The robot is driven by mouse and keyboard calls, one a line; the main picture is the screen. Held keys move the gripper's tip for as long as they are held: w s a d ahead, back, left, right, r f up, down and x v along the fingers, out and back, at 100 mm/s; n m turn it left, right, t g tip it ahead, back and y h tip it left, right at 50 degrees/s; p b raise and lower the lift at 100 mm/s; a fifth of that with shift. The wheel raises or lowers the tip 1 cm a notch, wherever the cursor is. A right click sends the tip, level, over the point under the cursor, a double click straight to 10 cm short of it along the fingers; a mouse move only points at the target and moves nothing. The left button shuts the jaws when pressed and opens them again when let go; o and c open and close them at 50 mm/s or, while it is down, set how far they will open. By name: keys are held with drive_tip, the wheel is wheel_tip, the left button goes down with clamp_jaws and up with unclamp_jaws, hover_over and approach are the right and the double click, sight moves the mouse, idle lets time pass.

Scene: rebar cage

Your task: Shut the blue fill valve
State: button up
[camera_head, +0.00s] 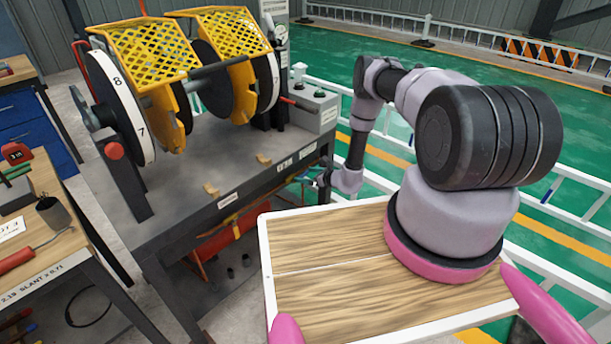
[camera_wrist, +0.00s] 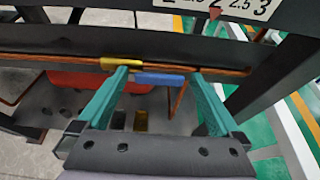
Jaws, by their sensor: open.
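The blue fill valve shows as a flat blue handle (camera_wrist: 158,79) in the wrist view, lying roughly level just below a copper-coloured pipe (camera_wrist: 60,58). My gripper (camera_wrist: 160,84) is open, its two teal fingers pointing at the pipe. A yellow handle (camera_wrist: 121,62) sits on the pipe just above the left fingertip. In the head view my gripper (camera_head: 314,180) is small at the right side of the dark workbench, and the blue handle cannot be made out.
The dark workbench (camera_head: 165,205) carries a yellow-guarded machine (camera_head: 150,52); its edge runs above the pipe. A red tank (camera_head: 215,250) lies underneath, also in the wrist view (camera_wrist: 95,82). A wooden table (camera_head: 50,215) stands at left. White railings (camera_head: 340,95) border the green floor.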

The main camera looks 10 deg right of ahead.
drive_tip(key=shift+w+a+f, duration=0.15)
drive_tip(key=shift+w+a, duration=0.05)
drive_tip(key=shift+w, duration=0.1)
clamp_jaws()
drive_tip(key=shift+d, duration=0.1)
